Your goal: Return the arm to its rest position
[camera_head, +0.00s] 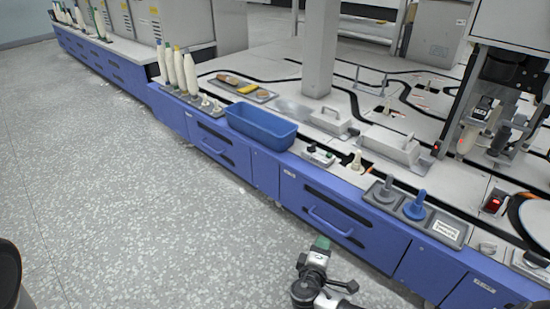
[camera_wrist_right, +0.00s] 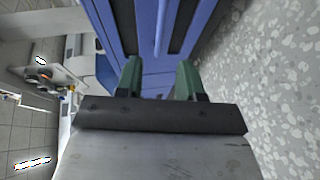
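My right gripper (camera_head: 321,242) is low in the head view, in front of the blue cabinet front (camera_head: 325,212) and above the grey floor. Its green fingers also show in the right wrist view (camera_wrist_right: 160,78). They stand apart with nothing between them, and the blue cabinet front (camera_wrist_right: 160,60) lies beyond. My left gripper is not in view. A grey tray (camera_head: 450,232) lies on the counter edge at the right. A blue bobbin (camera_head: 415,206) and a grey bobbin (camera_head: 385,190) stand upright in it.
A blue bin (camera_head: 262,125) stands on the counter, with several pale bobbins (camera_head: 180,70) left of it. A drawer handle (camera_head: 328,221) sticks out near my right gripper. The speckled floor (camera_head: 110,170) is clear at the left.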

